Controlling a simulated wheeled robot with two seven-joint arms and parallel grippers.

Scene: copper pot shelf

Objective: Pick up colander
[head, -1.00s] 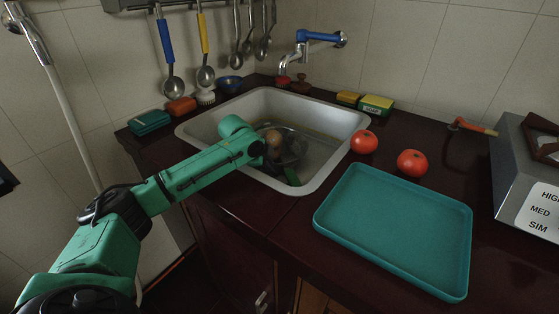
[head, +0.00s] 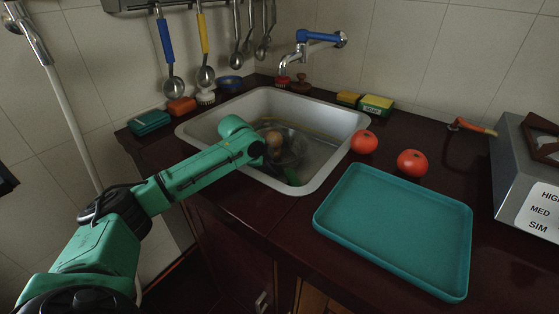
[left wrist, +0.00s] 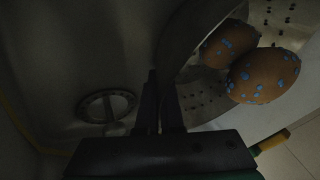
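The metal colander (head: 293,152) sits in the sink (head: 341,170), with brown potato-like items (head: 274,142) in it. My left gripper reaches over the near left side of the sink to the colander's left side; the arm hides part of it in the head view. In the left wrist view the colander (left wrist: 196,98) is at the right, with its perforated wall and two brown, blue-speckled items. My left gripper's fingers (left wrist: 159,98) are close together at the colander's rim and appear shut on it. My right gripper is not in view.
A teal tray (head: 395,230) lies on the dark counter right of the sink. Two tomatoes (head: 364,142) (head: 412,163) stand behind it. A faucet (head: 300,55) reaches over the sink's back. The sink drain (left wrist: 105,105) shows in the left wrist view.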

